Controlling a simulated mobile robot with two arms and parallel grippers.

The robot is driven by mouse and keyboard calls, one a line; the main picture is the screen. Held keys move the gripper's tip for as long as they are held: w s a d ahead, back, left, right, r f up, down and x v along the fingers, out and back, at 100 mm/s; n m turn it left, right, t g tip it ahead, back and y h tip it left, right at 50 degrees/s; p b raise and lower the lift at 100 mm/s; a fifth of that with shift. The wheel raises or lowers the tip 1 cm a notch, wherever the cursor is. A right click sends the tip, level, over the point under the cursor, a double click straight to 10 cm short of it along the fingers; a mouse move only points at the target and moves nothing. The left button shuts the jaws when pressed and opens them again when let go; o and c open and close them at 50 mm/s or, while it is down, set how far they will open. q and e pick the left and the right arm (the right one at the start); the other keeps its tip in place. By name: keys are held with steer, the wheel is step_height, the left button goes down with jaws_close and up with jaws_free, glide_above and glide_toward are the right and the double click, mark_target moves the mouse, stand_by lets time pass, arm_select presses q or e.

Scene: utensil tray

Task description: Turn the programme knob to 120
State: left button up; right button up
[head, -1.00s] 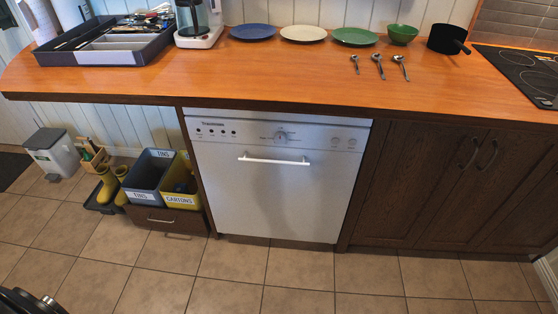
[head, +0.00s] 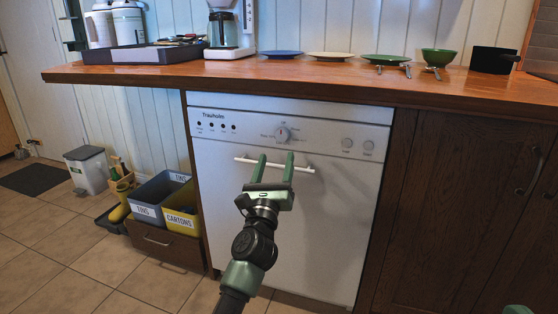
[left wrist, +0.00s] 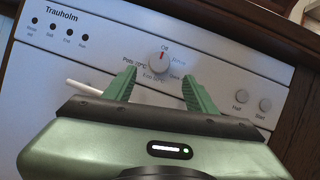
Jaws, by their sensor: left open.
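The programme knob (head: 283,134) is a round grey dial on the white dishwasher's control panel. It also shows in the left wrist view (left wrist: 159,63), where its red mark points up to the "Off" label. Smaller labels around it are hard to read; I cannot make out a 120. My left gripper (head: 276,157) is open and empty in front of the dishwasher, its green fingers pointing up towards the panel. In the left wrist view its fingertips (left wrist: 158,76) stand either side of the knob's lower part, apparently short of it. My right gripper's jaws are not seen.
The dishwasher's bar handle (head: 246,160) crosses just below the knob, behind my left fingers. Two round buttons (head: 347,143) sit right of it. The wooden counter (head: 150,77) overhangs above. Bins (head: 150,195) stand at the left.

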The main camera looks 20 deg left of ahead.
mark_target(281, 137)
arm_select(q)
steer(key=b+x, duration=0.2)
steer(key=x, duration=0.5)
steer(key=shift+w+r, duration=0.15)
steer(key=shift+w, duration=0.15)
steer(key=shift+a, duration=0.1)
jaws_close()
